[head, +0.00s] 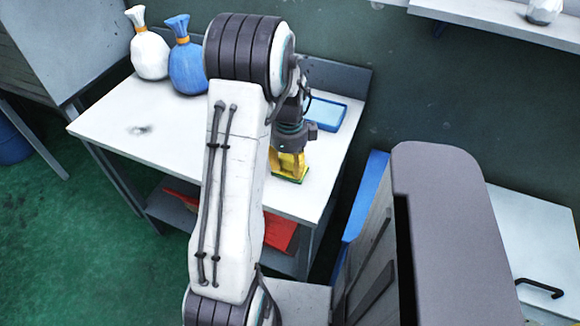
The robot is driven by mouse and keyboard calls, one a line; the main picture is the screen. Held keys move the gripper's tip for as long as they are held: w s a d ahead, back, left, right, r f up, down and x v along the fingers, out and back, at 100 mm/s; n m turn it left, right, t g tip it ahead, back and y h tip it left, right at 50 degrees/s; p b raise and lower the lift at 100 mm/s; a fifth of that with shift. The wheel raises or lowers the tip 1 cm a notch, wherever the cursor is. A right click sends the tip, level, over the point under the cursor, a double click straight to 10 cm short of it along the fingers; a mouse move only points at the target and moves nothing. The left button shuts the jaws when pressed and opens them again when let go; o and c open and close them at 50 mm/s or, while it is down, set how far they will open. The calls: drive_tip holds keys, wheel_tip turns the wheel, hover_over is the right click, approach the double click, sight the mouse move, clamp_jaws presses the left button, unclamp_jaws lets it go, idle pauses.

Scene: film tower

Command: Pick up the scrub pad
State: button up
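The scrub pad (291,178), yellow with a green edge, is at the right part of the white table (160,115), near its right edge. My gripper (289,160) points down right over it, at the end of my arm. The gripper's fingers and the pad run together in this view, and my arm link covers the area to the left. I cannot tell whether the fingers are closed on the pad, or whether the pad touches the tabletop.
A blue tray (325,113) lies behind my gripper. A white bag (150,54) and a blue bag (187,66) stand at the table's back left. A red object (280,232) is on the lower shelf. The table's left part is clear.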

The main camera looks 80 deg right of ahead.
sight(289, 160)
drive_tip(key=c, duration=0.8)
drive_tip(key=shift+r, duration=0.5)
wheel_tip(289, 160, up, 4)
drive_tip(key=shift+f, duration=0.25)
drive_tip(key=s+a+r, duration=0.1)
drive_tip(key=a+r, duration=0.1)
drive_tip(key=a, duration=0.1)
drive_tip(key=s+a+r, duration=0.1)
drive_tip(key=a+r, duration=0.1)
drive_tip(key=a, duration=0.2)
drive_tip(key=a+r+b, duration=0.1)
drive_tip(key=a+r, duration=0.1)
drive_tip(key=a, duration=0.2)
drive_tip(key=shift+s+a+r, duration=0.15)
drive_tip(key=shift+s+r, duration=0.1)
drive_tip(key=shift+s, duration=0.15)
drive_tip(key=o, duration=0.7)
drive_tip(key=shift+c, duration=0.2)
drive_tip(key=c, duration=0.7)
